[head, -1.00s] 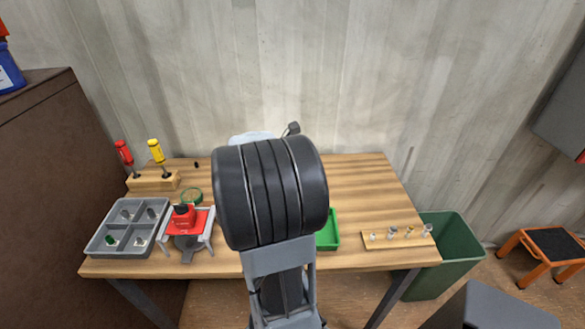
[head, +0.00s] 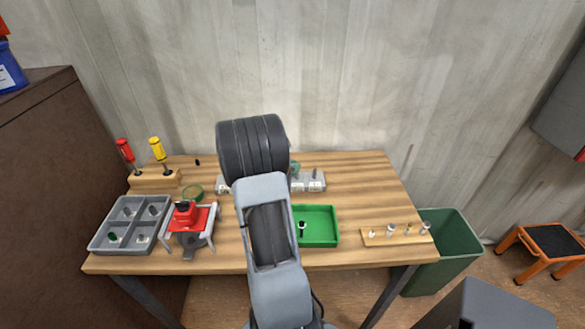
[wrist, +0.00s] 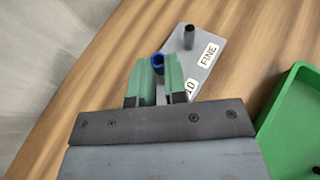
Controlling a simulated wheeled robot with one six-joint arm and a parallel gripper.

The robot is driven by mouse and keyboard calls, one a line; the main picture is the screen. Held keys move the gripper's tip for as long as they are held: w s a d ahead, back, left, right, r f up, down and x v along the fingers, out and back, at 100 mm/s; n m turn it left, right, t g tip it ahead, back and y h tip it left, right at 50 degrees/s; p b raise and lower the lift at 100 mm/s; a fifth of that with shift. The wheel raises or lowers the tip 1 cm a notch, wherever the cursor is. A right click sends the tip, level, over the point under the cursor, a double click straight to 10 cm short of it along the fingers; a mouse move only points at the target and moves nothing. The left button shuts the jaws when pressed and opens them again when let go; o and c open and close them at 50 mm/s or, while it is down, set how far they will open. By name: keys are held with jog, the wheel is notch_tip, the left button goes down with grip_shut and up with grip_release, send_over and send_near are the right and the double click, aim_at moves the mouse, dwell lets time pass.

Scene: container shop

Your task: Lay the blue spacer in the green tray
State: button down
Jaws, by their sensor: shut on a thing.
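The blue spacer (wrist: 157,63) is a small blue ring in the wrist view. My gripper (wrist: 158,74), with green fingers, is shut on it, near a grey plate. Whether the spacer is clear of the plate I cannot tell. In the head view my arm hides the spacer and most of the gripper. The green tray (head: 334,240) lies on the bench right of my arm, its left part hidden. Its rim (wrist: 278,100) also shows at the right of the wrist view. A small dark-topped piece (head: 302,226) stands in the tray.
The grey plate (wrist: 208,58) bears a dark peg (wrist: 189,37) and a "FINE" label. A wooden strip with small parts (head: 397,237) lies right of the tray. A grey sorting tray (head: 103,238), red fixture (head: 189,216) and screwdriver block (head: 153,181) stand left.

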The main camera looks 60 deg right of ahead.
jog(key=shift+f+b, duration=0.35)
jog(key=c, duration=1.1)
grip_release()
jog(key=shift+r, duration=0.1)
jog(key=shift+c, duration=0.2)
jog(key=shift+r+p, duration=0.25)
jog(key=shift+p, duration=0.65)
